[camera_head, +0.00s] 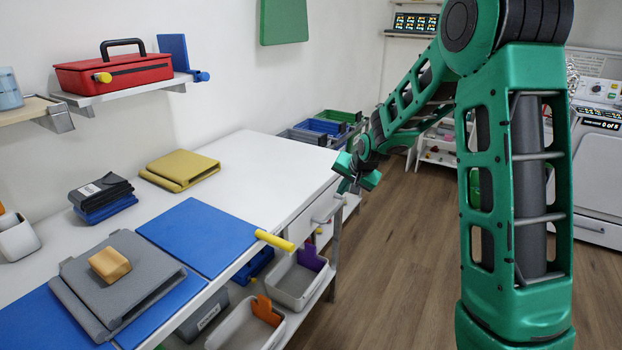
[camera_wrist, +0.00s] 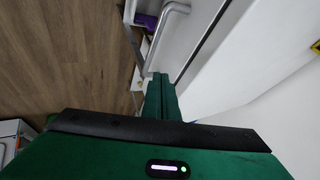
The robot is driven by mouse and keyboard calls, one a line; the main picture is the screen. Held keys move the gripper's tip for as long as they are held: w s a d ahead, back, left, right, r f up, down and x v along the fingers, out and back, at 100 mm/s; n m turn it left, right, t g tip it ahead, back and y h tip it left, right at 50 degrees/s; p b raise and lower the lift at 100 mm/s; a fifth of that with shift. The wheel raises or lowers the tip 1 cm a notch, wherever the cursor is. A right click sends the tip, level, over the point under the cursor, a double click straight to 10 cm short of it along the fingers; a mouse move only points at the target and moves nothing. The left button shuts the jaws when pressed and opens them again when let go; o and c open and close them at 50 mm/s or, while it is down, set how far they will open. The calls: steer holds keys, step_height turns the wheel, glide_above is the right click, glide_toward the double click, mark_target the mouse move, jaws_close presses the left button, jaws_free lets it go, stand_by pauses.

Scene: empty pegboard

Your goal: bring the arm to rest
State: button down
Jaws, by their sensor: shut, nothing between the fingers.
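My green arm rises on the right of the head view and bends down to the left. My gripper (camera_head: 347,184) hangs in front of the right end of the white workbench (camera_head: 270,165), close to its drawer handle (camera_head: 327,208). In the wrist view the gripper (camera_wrist: 160,80) shows its fingers together with nothing between them. The bench edge and a metal handle (camera_wrist: 178,8) show just beyond the fingertips. I cannot tell whether the fingers touch the bench.
The bench top holds blue mats (camera_head: 197,236), a grey folded item (camera_head: 118,281), a yellow folder (camera_head: 180,169) and a yellow-handled tool (camera_head: 275,241) over the front edge. Bins (camera_head: 300,277) stand on the shelf below. The wooden floor (camera_head: 400,260) before the bench is clear.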

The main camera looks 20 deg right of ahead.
steer(key=s+d+r+n+g+h, duration=0.1)
steer(key=s+d+r+g, duration=0.2)
steer(key=s, duration=0.8)
steer(key=s+d+r+g+h, duration=0.1)
steer(key=s+d+r, duration=0.25)
steer(key=s, duration=0.85)
steer(key=s+n+g+y, duration=0.1)
steer(key=s+g, duration=0.2)
steer(key=s, duration=2.1)
steer(key=shift+s+a+r+y, duration=0.15)
steer(key=shift+s+a+y, duration=0.2)
steer(key=shift+a+y, duration=0.05)
